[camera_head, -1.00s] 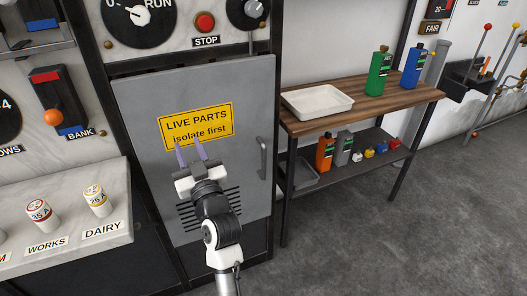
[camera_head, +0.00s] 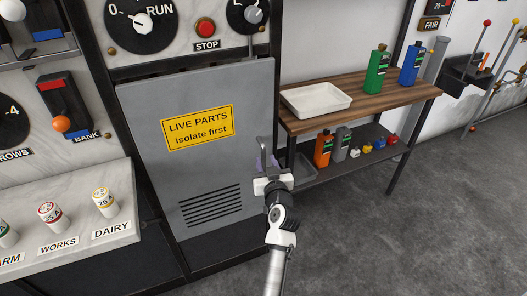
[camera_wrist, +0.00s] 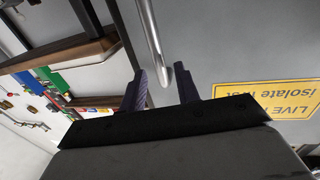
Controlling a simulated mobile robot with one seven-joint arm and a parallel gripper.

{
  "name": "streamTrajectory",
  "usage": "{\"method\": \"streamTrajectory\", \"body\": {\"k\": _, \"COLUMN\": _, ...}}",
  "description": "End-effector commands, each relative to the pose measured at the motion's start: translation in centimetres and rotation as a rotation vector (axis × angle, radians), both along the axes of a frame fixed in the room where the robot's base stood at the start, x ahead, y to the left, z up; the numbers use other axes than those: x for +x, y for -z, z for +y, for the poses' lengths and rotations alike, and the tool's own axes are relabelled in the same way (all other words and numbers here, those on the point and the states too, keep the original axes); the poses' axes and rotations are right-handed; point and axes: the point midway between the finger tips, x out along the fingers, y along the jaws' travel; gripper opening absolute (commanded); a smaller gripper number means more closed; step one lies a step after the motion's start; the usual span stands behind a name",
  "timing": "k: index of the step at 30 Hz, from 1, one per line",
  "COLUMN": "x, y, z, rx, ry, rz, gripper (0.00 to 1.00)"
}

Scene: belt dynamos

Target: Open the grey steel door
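The grey steel door (camera_head: 210,160) has a yellow "LIVE PARTS isolate first" sign (camera_head: 197,127) and a slotted vent low down. It looks shut in its frame. Its upright metal bar handle (camera_head: 263,146) is at the right edge. In the wrist view the handle (camera_wrist: 151,38) runs down toward the space between my two purple fingers (camera_wrist: 162,90). The fingers are apart, with visible gaps beside the bar. I cannot tell how deep the bar lies between them.
A wooden-topped bench (camera_head: 365,95) with a white tray (camera_head: 316,99) and bottles stands close right of the door. Its lower shelf holds more bottles. A sloped panel (camera_head: 70,210) with fuses is at left. The grey floor (camera_head: 400,240) in front is clear.

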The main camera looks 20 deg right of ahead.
Motion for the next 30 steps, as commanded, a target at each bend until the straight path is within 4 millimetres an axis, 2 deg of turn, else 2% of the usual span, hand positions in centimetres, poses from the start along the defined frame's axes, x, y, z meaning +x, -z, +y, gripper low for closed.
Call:
{"method": "streamTrajectory", "body": {"k": 3, "x": 2.1, "y": -0.2, "z": -0.3, "rx": 0.001, "ry": -0.001, "rz": 0.000, "gripper": 0.32}}
{"method": "streamTrajectory", "body": {"k": 9, "x": 3.8, "y": -0.1, "z": -0.6, "rx": 0.001, "ry": -0.001, "rz": 0.000, "gripper": 0.32}}
{"method": "streamTrajectory", "body": {"k": 20, "x": 4.2, "y": 0.0, "z": -0.6, "rx": 0.000, "ry": -0.001, "rz": 0.000, "gripper": 0.32}}
{"method": "streamTrajectory", "body": {"k": 27, "x": 4.2, "y": 0.0, "z": -0.6, "rx": 0.000, "ry": -0.001, "rz": 0.000, "gripper": 0.00}}
{"method": "streamTrajectory", "body": {"k": 30, "x": 4.2, "y": 0.0, "z": -0.6, "rx": 0.000, "ry": -0.001, "rz": 0.000, "gripper": 0.00}}
